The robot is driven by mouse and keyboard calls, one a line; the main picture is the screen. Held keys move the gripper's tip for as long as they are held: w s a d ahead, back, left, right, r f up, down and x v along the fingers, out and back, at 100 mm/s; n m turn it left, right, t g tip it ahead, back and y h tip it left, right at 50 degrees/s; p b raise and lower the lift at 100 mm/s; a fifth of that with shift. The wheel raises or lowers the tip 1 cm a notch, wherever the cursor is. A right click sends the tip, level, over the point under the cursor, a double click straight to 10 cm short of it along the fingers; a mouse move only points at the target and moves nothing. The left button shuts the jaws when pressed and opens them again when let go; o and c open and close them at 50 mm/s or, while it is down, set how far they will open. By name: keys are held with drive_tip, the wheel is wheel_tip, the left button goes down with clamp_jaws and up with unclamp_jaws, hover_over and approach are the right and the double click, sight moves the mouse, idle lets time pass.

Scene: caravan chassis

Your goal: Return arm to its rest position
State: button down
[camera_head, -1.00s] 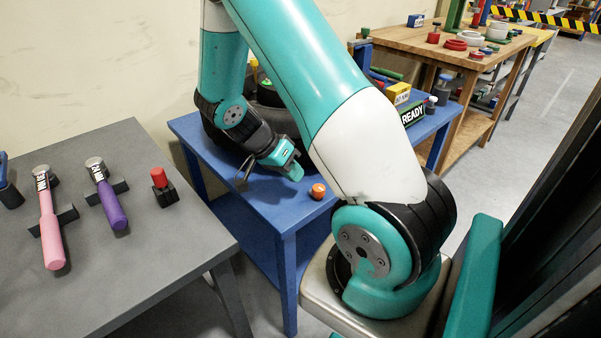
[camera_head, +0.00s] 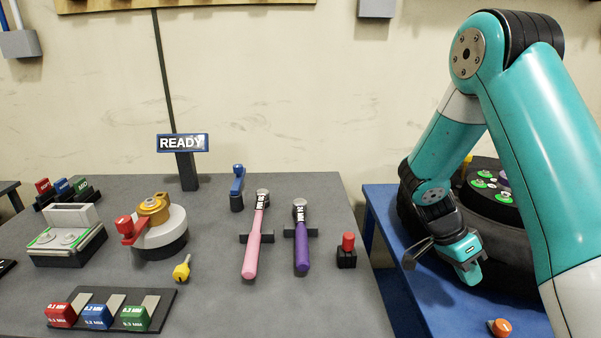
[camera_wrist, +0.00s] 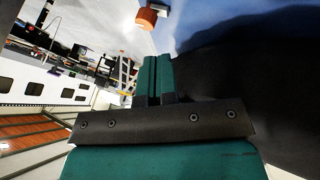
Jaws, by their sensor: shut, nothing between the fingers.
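My arm shows at the right in the head view, bent at the elbow with its forearm hanging down. My gripper (camera_head: 470,271) is over the blue table (camera_head: 425,297), beside a dark round wheel-like part (camera_head: 505,205). Its teal fingers are closed together with nothing between them. In the wrist view the fingers (camera_wrist: 158,75) also lie side by side. An orange knob (camera_head: 500,327) is on the blue table below and right of my gripper, apart from it. I cannot tell whether my gripper touches the wheel-like part.
A grey table (camera_head: 225,290) to the left holds a pink-handled tool (camera_head: 253,240), a purple-handled tool (camera_head: 302,245), a red-topped block (camera_head: 347,250), a READY sign (camera_head: 182,143) and several coloured blocks. A narrow gap separates the two tables.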

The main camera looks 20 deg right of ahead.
drive_tip(key=w+a+r+n+t+y+p, duration=0.1)
drive_tip(key=a+r+n+t+y, duration=0.1)
drive_tip(key=a+r+n, duration=0.5)
drive_tip(key=a+r+n+t+y+p, duration=0.15)
drive_tip(key=a+r+n, duration=0.3)
drive_tip(key=a, duration=0.45)
drive_tip(key=s+a+r+n+t+y+p, duration=0.1)
drive_tip(key=s+a+r+n+y, duration=0.1)
drive_tip(key=s+a+r+n, duration=0.4)
drive_tip(key=s+a+r+n+t+y+p, duration=0.1)
drive_tip(key=s+a+r+n+y, duration=0.2)
drive_tip(key=s+a+r+n, duration=0.3)
drive_tip(key=a+n, duration=0.3)
drive_tip(key=a, duration=0.1)
drive_tip(key=shift+s, duration=0.1)
